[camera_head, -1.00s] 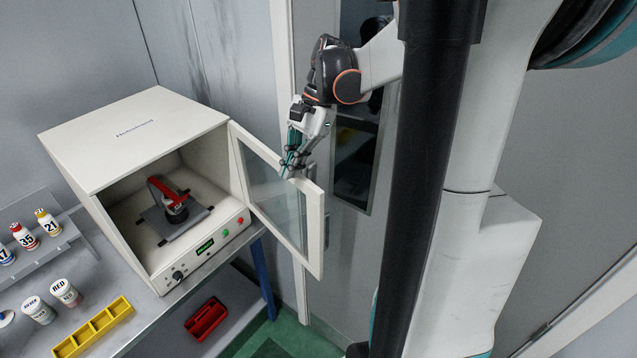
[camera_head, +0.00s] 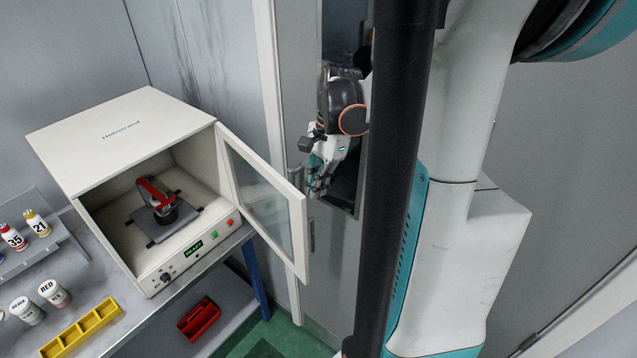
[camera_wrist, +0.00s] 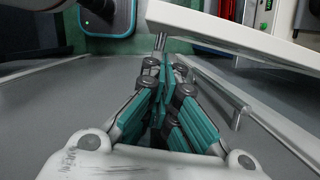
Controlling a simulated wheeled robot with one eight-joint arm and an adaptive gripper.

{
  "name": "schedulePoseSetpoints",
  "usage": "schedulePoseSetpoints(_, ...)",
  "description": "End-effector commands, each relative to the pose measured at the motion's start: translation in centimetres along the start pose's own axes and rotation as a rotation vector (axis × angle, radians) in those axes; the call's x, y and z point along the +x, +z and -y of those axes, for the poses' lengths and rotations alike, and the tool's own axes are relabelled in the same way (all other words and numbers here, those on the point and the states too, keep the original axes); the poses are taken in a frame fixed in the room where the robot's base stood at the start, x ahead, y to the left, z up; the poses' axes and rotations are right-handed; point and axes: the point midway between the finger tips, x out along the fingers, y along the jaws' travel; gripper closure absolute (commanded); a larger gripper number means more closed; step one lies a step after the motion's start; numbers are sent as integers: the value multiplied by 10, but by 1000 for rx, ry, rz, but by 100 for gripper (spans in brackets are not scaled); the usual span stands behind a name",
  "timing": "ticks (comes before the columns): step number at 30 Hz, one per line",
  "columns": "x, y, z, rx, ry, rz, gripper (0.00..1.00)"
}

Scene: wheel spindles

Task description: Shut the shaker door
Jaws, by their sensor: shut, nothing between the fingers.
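The shaker (camera_head: 120,140) is a white box on the metal bench, its front open. Its door (camera_head: 298,240), a white frame with a clear pane, is hinged at the right front edge and stands swung wide open. Inside, a dark platform (camera_head: 158,222) carries a red clamp (camera_head: 153,192) around a dark-based vessel. My gripper (camera_head: 320,190) is shut and empty, to the right of the door's free edge, on its outer side. In the wrist view my teal fingers (camera_wrist: 170,98) are together, close to the white door edge (camera_wrist: 235,35); I cannot tell whether they touch.
Numbered bottles (camera_head: 37,224) stand in a rack at the left, with white-lidded jars (camera_head: 54,293) and a yellow tray (camera_head: 80,330) before the shaker. A red caddy (camera_head: 199,318) sits on the lower shelf. A grey room door with a handle (camera_head: 311,235) is behind my gripper.

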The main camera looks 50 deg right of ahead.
Motion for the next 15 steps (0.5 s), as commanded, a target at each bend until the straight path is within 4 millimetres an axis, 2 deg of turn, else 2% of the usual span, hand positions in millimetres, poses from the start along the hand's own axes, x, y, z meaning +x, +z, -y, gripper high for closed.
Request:
schedulePoseSetpoints(3, 21, 0, 0, -1, 0, 0, 100)
schedulePoseSetpoints(9, 50, 0, 1, -2, 0, 0, 100)
schedulePoseSetpoints(15, 66, 0, 1, -1, 0, 0, 100)
